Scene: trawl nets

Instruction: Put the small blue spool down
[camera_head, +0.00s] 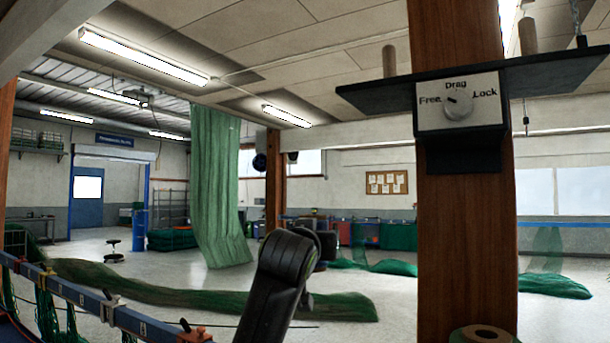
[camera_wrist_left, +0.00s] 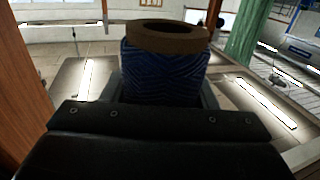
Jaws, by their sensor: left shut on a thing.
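The small blue spool (camera_wrist_left: 165,75) fills the upper middle of the left wrist view, wound with dark blue twine under a brown ring-shaped end. My left gripper (camera_wrist_left: 165,92) is shut on it; the dark jaws show at its sides. The wrist picture is upside down, with ceiling lights low in the frame. In the head view a black arm link of mine rises at bottom centre, and I cannot make out the blue spool there. My right gripper is in neither view.
A wooden post (camera_head: 465,240) carries a dark shelf (camera_head: 385,92) with upright wooden pegs (camera_head: 389,60) and a Free/Drag/Lock dial (camera_head: 458,104). A green spool (camera_head: 487,335) stands at the bottom edge. A blue rail (camera_head: 140,322) with clips crosses lower left. Green netting (camera_head: 218,190) hangs behind.

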